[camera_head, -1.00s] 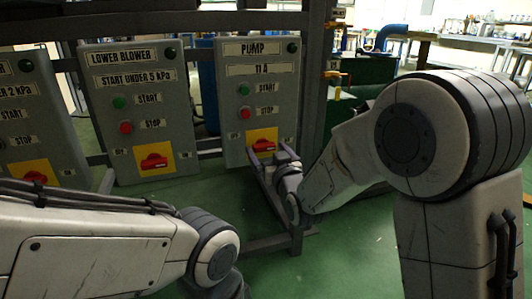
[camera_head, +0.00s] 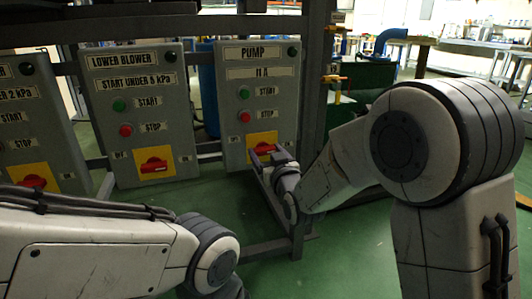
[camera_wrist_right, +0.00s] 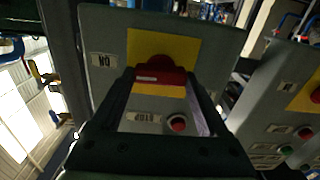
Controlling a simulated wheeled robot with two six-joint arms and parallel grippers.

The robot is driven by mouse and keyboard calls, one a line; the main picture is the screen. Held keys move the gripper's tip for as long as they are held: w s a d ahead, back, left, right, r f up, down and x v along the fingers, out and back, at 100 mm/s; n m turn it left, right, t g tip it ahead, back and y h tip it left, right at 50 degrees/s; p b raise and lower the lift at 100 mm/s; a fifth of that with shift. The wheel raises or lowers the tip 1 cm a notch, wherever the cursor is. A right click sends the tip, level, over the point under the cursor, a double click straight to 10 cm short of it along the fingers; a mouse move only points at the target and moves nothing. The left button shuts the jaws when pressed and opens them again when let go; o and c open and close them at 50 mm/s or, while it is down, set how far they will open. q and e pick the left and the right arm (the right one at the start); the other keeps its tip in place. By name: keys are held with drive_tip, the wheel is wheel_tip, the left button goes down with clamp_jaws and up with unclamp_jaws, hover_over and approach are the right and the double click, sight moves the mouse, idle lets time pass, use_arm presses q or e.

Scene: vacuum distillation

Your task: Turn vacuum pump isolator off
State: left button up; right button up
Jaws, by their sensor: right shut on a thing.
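The grey pump panel (camera_head: 284,83) stands right of centre in the head view. Its isolator is a red rotary knob (camera_head: 264,148) on a yellow plate (camera_head: 260,139) low on the panel. My right gripper (camera_head: 267,156) is at this knob and shut on it. In the right wrist view the knob (camera_wrist_right: 160,74) sits between the two dark fingers of the right gripper (camera_wrist_right: 160,83), with the yellow plate (camera_wrist_right: 185,48) behind it. The fingers partly hide the knob in the head view. My left arm shows at lower left, but its gripper is out of view.
The lower blower panel (camera_head: 138,100), with its own red knob (camera_head: 154,165), stands left of the pump panel. Another panel (camera_head: 35,115) is at the far left. The pump's red stop button (camera_head: 244,117) is above the knob. A metal frame surrounds the panels. Green floor is open below.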

drive_tip(key=n, duration=0.4)
drive_tip(key=shift+a+n, duration=0.1)
drive_tip(key=shift+n, duration=0.2)
drive_tip(key=n, duration=0.4)
drive_tip(key=shift+s+f+n, duration=0.1)
drive_tip(key=shift+n, duration=0.2)
drive_tip(key=n, duration=0.4)
drive_tip(key=shift+a+f+p, duration=0.1)
drive_tip(key=shift+p, duration=0.2)
drive_tip(key=shift+n, duration=2)
drive_tip(key=shift+f, duration=0.1)
drive_tip(key=o, duration=1.2)
drive_tip(key=shift+o, duration=0.2)
drive_tip(key=shift+s, duration=0.1)
